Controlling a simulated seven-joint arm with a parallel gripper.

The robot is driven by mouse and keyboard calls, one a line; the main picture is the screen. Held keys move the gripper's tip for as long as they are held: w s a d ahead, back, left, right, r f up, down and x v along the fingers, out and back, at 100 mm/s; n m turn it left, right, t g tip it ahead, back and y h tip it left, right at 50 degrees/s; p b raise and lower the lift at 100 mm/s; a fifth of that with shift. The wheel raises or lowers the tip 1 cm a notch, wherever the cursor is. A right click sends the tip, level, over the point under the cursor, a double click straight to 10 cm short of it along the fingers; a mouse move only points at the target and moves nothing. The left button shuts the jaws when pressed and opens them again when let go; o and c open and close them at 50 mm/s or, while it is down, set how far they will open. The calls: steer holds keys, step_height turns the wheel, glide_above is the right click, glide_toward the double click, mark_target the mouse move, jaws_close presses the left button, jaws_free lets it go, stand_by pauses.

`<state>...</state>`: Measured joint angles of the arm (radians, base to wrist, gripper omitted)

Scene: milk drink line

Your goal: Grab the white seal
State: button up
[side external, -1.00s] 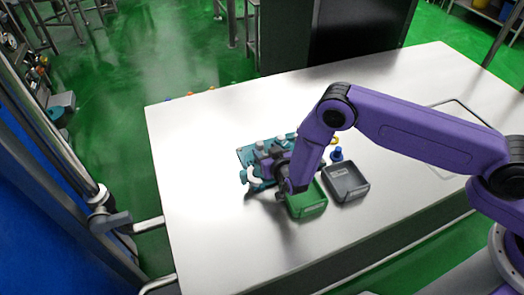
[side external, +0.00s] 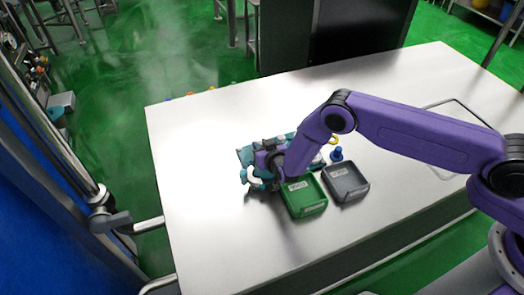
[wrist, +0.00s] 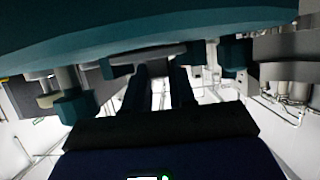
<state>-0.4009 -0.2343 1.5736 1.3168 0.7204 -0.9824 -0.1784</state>
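My gripper (side external: 268,164) is low over the left part of the table, at the teal fixture (side external: 244,154). A small white curved piece, apparently the white seal (side external: 262,174), shows among the teal parts right at the gripper's end, partly covered. In the wrist view my gripper's two dark fingers (wrist: 160,82) stand with a narrow gap. A grey, shaded flat band (wrist: 150,57) lies across their tips, under a large teal part (wrist: 150,28). I cannot tell whether the fingers grip anything.
A green bin (side external: 304,197) and a dark grey bin (side external: 345,181) stand just right of the gripper. A blue peg-like piece (side external: 336,154) and a yellow ring (side external: 333,140) are behind them. The table (side external: 215,235) is clear at front left.

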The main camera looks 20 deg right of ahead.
jaws_close()
